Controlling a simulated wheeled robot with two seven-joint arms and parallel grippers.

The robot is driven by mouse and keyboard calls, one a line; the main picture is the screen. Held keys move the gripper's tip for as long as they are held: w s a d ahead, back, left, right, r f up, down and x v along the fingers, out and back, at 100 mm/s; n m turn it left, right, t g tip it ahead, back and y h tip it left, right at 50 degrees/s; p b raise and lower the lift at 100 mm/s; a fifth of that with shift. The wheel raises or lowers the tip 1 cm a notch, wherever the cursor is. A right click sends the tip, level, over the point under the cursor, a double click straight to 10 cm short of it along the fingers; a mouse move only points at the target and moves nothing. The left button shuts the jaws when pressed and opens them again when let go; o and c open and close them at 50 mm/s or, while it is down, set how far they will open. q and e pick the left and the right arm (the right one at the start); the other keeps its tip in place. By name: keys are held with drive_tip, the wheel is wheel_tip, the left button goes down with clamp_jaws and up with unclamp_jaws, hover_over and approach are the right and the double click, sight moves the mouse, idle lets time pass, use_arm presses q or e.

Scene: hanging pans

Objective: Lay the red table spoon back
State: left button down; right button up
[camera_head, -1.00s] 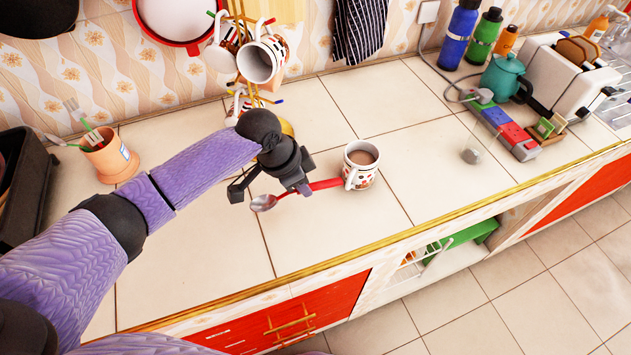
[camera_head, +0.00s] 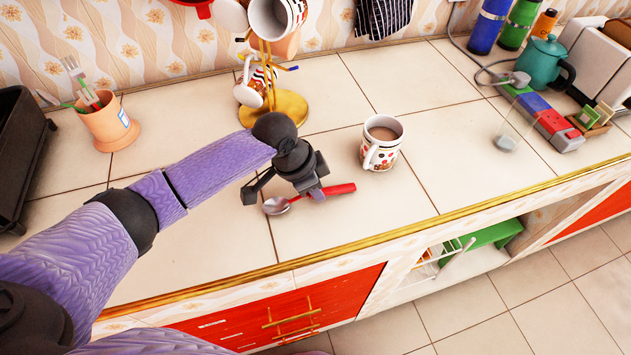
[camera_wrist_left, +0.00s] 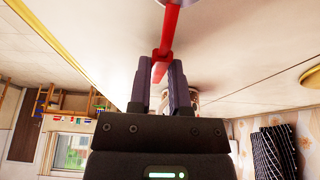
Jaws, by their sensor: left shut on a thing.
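The red table spoon has a red handle (camera_head: 338,189) and a silver bowl (camera_head: 276,206). My left gripper (camera_head: 309,191) is shut on it, with the bowl out to the left and the handle out to the right. The spoon lies roughly level, close over the counter; I cannot tell whether it touches. In the left wrist view the red handle (camera_wrist_left: 167,38) runs up from between the fingers of my left gripper (camera_wrist_left: 160,80). My right gripper is not in view.
A mug of brown drink (camera_head: 373,155) stands just behind and right of the spoon. A golden mug stand (camera_head: 288,108) is behind the gripper, and an orange utensil pot (camera_head: 108,128) is at left. The tiled counter (camera_head: 200,240) is clear towards its front edge.

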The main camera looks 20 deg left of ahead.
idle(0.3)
use_arm(q)
drive_tip(key=shift+c, duration=2.4)
unclamp_jaws()
